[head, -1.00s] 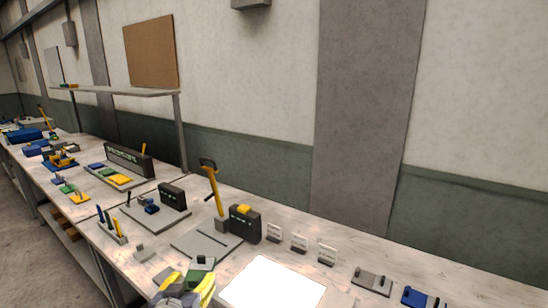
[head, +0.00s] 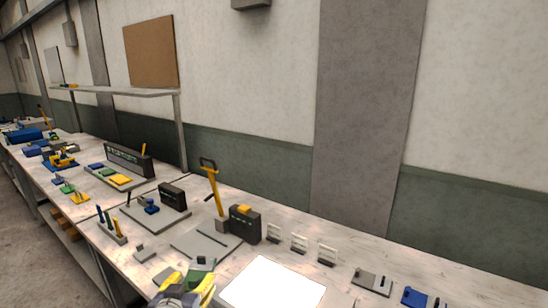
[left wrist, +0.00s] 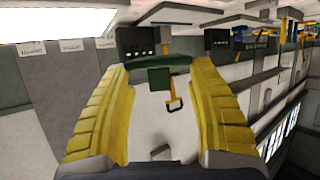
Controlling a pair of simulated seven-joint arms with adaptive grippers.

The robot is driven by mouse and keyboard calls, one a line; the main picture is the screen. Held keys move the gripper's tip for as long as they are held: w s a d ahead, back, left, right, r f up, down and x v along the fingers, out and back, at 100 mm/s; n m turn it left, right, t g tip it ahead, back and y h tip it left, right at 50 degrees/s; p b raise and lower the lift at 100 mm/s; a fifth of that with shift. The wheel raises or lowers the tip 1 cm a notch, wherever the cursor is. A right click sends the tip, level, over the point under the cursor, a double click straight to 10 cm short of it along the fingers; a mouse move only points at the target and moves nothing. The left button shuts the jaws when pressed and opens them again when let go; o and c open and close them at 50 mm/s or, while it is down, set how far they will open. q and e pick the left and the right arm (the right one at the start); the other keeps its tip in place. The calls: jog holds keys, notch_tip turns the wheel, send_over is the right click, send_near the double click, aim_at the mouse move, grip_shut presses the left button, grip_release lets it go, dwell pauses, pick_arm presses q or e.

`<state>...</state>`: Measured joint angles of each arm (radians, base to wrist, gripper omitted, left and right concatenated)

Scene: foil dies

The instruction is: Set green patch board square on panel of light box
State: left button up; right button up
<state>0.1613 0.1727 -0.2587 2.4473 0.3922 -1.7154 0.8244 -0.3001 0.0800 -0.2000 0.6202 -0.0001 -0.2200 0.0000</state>
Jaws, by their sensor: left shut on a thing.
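The green patch board (head: 200,274) is at the bottom of the head view, left of the light box. My left gripper (head: 187,284) is shut on it with yellow fingers, partly cut off by the picture edge. In the left wrist view the green board (left wrist: 160,78) spans the gap between the two fingertips of my left gripper (left wrist: 160,66). The light box's bright white panel (head: 273,283) lies to the right of the gripper in the head view. The panel (left wrist: 50,18) shows at the upper left of the wrist view, apart from the board. My right gripper is not in view.
A grey plate (head: 205,243) with a yellow-handled lever (head: 212,190) stands behind the gripper. A dark box (head: 244,222) and several small white label stands (head: 299,242) line the back of the panel. A blue block (head: 413,297) is at the right.

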pick_arm(q)
jog(key=shift+r, duration=0.1)
jog(key=shift+w+r, duration=0.15)
jog(key=shift+r, duration=0.1)
jog(key=shift+m+h, duration=0.3)
jog(key=shift+h, duration=0.1)
jog(key=w+r, duration=0.1)
jog(key=r, duration=0.1)
jog(key=d+r, duration=0.1)
jog(key=r, duration=0.1)
jog(key=w+d+r, duration=0.1)
jog(key=r, duration=0.1)
jog(key=shift+w+d+r, duration=0.15)
jog(key=shift+w+r, duration=0.2)
jog(key=shift+r, duration=0.05)
jog(key=d+r, duration=0.1)
jog(key=r, duration=0.1)
jog(key=d+r+m+h, duration=0.1)
jog(key=d+r, duration=0.1)
jog(key=w+d+r+m+h, duration=0.1)
jog(key=d, duration=0.1)
jog(key=shift+w+d+r, duration=0.1)
jog(key=shift+d+r, duration=0.1)
jog(key=shift+r, duration=0.2)
jog(key=m+g+h, duration=0.2)
jog(key=m+h, duration=0.2)
jog(key=h, duration=0.1)
send_over(262, 306)
notch_tip(262, 306, down, 20)
jog(key=shift+r, duration=0.25)
